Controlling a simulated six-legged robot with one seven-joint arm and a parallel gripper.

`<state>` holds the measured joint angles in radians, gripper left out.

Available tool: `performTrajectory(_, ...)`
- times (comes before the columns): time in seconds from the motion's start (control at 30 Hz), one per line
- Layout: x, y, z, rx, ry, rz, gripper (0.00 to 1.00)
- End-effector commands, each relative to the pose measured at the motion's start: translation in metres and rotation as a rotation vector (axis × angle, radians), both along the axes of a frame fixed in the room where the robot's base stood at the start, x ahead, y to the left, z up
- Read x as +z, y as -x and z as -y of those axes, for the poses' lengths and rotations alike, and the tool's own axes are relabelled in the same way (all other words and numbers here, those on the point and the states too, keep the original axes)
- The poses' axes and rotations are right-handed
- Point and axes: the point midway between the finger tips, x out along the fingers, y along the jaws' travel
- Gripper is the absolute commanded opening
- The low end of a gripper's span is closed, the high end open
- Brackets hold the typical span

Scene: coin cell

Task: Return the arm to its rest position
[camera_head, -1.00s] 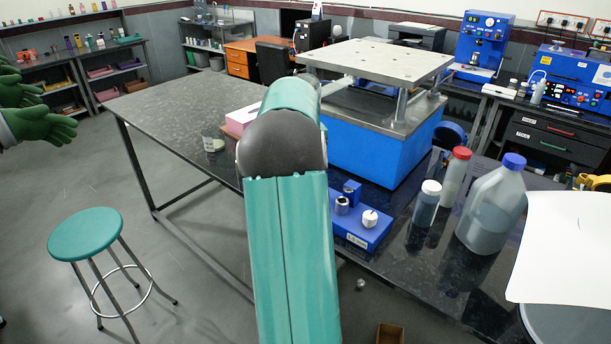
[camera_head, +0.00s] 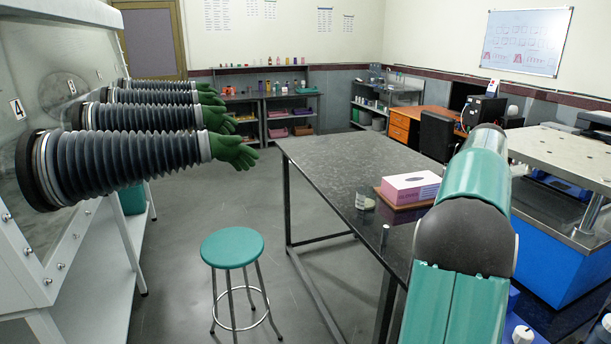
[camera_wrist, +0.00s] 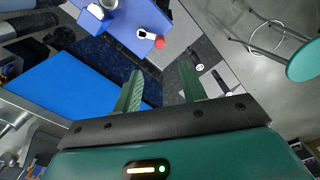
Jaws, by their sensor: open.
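My arm (camera_head: 468,225), teal with a dark joint, stretches forward over the right part of the dark table in the head view. Its far end and my gripper are hidden there behind the arm's own links. In the wrist view my gripper (camera_wrist: 161,76) shows two green ribbed fingers held apart, with nothing between them. Beyond the fingers lie the dark speckled tabletop and the side of a large blue machine base.
The dark table (camera_head: 325,155) carries a pink box (camera_head: 410,186) and a glass jar (camera_head: 365,199) left of my arm. A blue press (camera_head: 550,245) stands right. A teal stool (camera_head: 232,248) and glovebox sleeves (camera_head: 150,150) are left. A blue holder (camera_wrist: 125,18) shows in the wrist view.

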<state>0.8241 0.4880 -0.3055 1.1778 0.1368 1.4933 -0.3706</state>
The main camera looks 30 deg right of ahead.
Motion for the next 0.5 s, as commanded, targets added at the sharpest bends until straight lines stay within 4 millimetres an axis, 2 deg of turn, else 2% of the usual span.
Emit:
performTrajectory(0.17,0.002,-0.002,-0.004,0.005,0.001,0.004,0.41)
performTrajectory(0.27,0.009,-0.013,-0.024,0.029,0.011,0.022,0.41)
performTrajectory(0.37,0.022,-0.030,-0.062,0.070,0.025,0.055,0.41)
performTrajectory(0.5,0.037,-0.051,-0.135,0.151,0.047,0.116,0.41)
